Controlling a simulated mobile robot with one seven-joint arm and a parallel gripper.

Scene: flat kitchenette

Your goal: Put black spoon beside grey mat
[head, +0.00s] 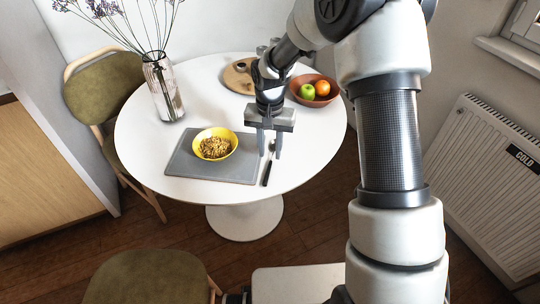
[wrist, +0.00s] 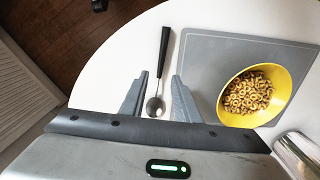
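The black spoon (head: 267,174) lies on the white table just right of the grey mat (head: 190,168), apart from it. In the wrist view its black handle (wrist: 163,52) points away and its metal bowl shows between my fingers. The grey mat also shows in the wrist view (wrist: 205,62), right of the spoon. My gripper (head: 269,155) is open over the metal end of the spoon, pointing down. Its fingers show in the wrist view (wrist: 158,95), one on each side of the spoon, with nothing gripped. I cannot tell how far the fingertips are above the table.
A yellow bowl (head: 230,149) of cereal rings stands on the mat. Behind are a brown fruit bowl (head: 326,99), a wooden board (head: 233,78) and a glass vase (head: 160,90) of dried flowers. The round table's edge (head: 318,168) is near the spoon; the left front is bare.

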